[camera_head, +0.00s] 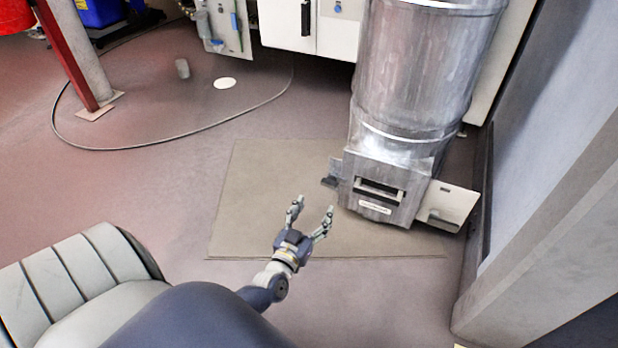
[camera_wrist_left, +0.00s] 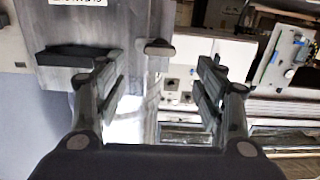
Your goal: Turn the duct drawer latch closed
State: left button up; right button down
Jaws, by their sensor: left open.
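The silver duct (camera_head: 420,75) ends in a square metal base with a drawer front that has a dark slot (camera_head: 380,190) and a label below it. A small dark part that looks like the latch (camera_head: 330,181) sticks out at the base's left side. In the left wrist view, a dark knob, probably this latch (camera_wrist_left: 159,47), shows between and beyond my fingers. The latch's exact angle is too small to tell. My left gripper (camera_head: 313,208) is open and empty, just in front and left of the base, apart from it. My right gripper is not in view.
A pale flap or plate (camera_head: 447,203) juts from the base's right side. A beige mat (camera_head: 250,190) lies under the duct. A grey wall (camera_head: 555,130) stands close on the right. A cable (camera_head: 150,148) loops on the floor at left. The floor left of the mat is mostly clear.

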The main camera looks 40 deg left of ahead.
pick_arm(q)
jog(key=shift+v, duration=1.45)
